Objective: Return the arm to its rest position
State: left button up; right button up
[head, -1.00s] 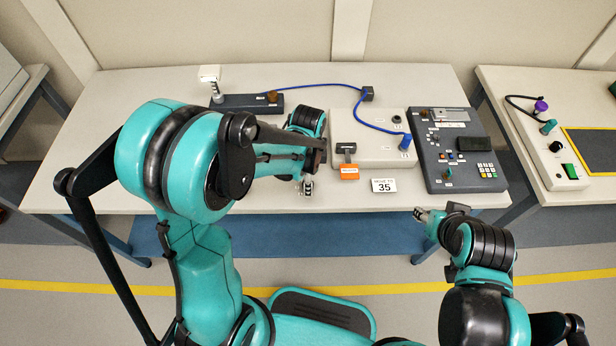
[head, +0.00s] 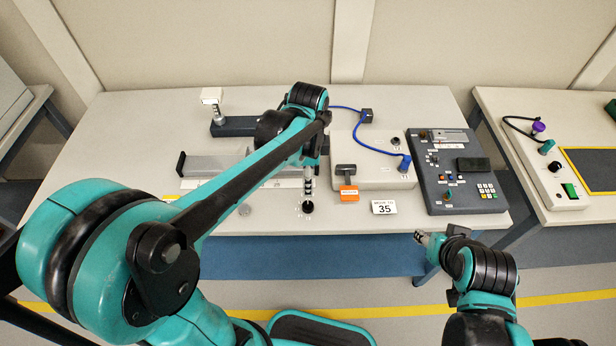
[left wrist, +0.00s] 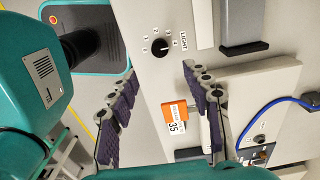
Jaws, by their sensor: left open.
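My left arm reaches in from the left in the head view, its forearm slanting across the table. My left gripper (head: 308,182) hangs over the table front near a black knob (head: 307,207), open and with nothing seen between its fingers. In the left wrist view its two dark padded fingers (left wrist: 160,85) stand wide apart. The knob (left wrist: 160,46) there sits on a numbered dial marked LIGHT, beyond the fingers. My right gripper (head: 427,239) is low at the right, in front of the table edge; its jaws are too small to read.
An orange-fronted block (head: 349,193) and a white "35" sign (head: 383,207) are right of the left gripper. A grey box with a blue cable (head: 398,152) and a dark control panel (head: 455,170) lie farther right. A long metal rail (head: 212,165) lies under the forearm.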

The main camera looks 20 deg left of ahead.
dwell(0.3)
pick_arm(q)
jog(key=s+a+r+n+t, duration=0.1)
jog(key=s+a+n+t, duration=0.1)
jog(key=s+n, duration=0.3)
jog(key=s+a+r+n+t, duration=0.2)
jog(key=s+n+t, duration=0.3)
jog(key=n, duration=0.5)
jog(key=shift+s+a, duration=0.25)
jog(key=shift+a, duration=0.1)
